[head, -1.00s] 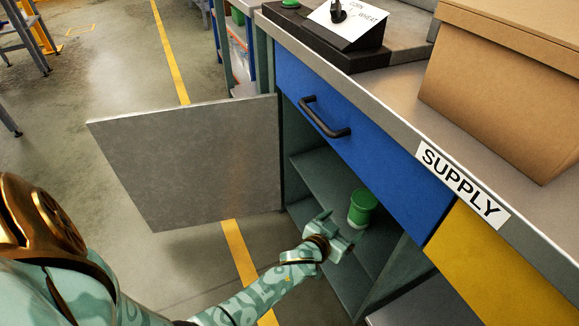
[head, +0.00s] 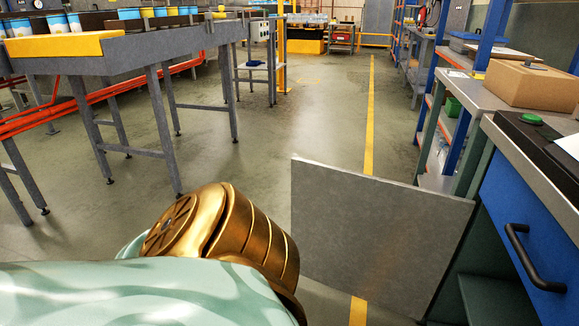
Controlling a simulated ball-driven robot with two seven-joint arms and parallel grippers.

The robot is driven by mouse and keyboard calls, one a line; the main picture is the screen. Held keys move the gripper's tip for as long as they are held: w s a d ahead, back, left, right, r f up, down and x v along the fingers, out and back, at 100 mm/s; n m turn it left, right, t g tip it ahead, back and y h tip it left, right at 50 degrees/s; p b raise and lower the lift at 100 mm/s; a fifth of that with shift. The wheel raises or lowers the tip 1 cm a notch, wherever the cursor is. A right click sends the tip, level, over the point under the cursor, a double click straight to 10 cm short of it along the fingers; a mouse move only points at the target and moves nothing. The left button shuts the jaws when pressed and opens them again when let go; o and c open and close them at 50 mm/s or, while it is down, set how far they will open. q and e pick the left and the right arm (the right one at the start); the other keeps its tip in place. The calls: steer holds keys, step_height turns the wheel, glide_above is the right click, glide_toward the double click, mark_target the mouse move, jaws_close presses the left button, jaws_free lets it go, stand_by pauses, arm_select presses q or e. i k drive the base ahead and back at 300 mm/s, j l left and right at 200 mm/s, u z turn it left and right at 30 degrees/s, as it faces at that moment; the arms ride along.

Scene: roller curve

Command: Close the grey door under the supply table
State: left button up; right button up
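The grey door (head: 375,235) stands wide open in the head view, swung out from the supply table's (head: 506,134) cabinet across the floor. Its hinged side is at the right, by the green cabinet frame, and its free edge points left. The dark open cabinet (head: 487,290) shows at the lower right, under the blue drawer (head: 535,225) with its black handle. A mint and gold part of my arm fills the lower left, left of the door. Neither of my grippers is in view, and the green cup seen earlier is out of view.
A conveyor table (head: 120,52) with grey legs stands at the left. Shelving (head: 440,130) with blue posts stands beyond the door on the right. The floor (head: 300,120) between them is clear, with a yellow line (head: 370,110) running along it.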

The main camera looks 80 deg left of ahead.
mark_target(390, 244)
steer(key=j, duration=0.5)
steer(key=k+j, duration=0.1)
steer(key=j, duration=0.35)
steer(key=k+j+z, duration=0.2)
steer(key=j, duration=0.35)
steer(key=k+j+z, duration=0.15)
steer(key=j, duration=0.4)
steer(key=k+j+z, duration=0.2)
steer(key=j, duration=0.3)
steer(key=k+j+z, duration=0.15)
steer(key=j, duration=0.35)
steer(key=k+j+z, duration=0.2)
steer(key=j, duration=0.25)
steer(key=k+j+z, duration=0.2)
steer(key=j+z, duration=0.1)
steer(key=j, duration=0.4)
steer(key=k+j+z, duration=0.1)
steer(key=j, duration=0.35)
steer(key=j+z, duration=0.15)
steer(key=j, duration=0.35)
steer(key=k+j+z, duration=0.1)
steer(key=j, duration=0.35)
steer(key=k+j+z, duration=0.1)
steer(key=j, duration=0.35)
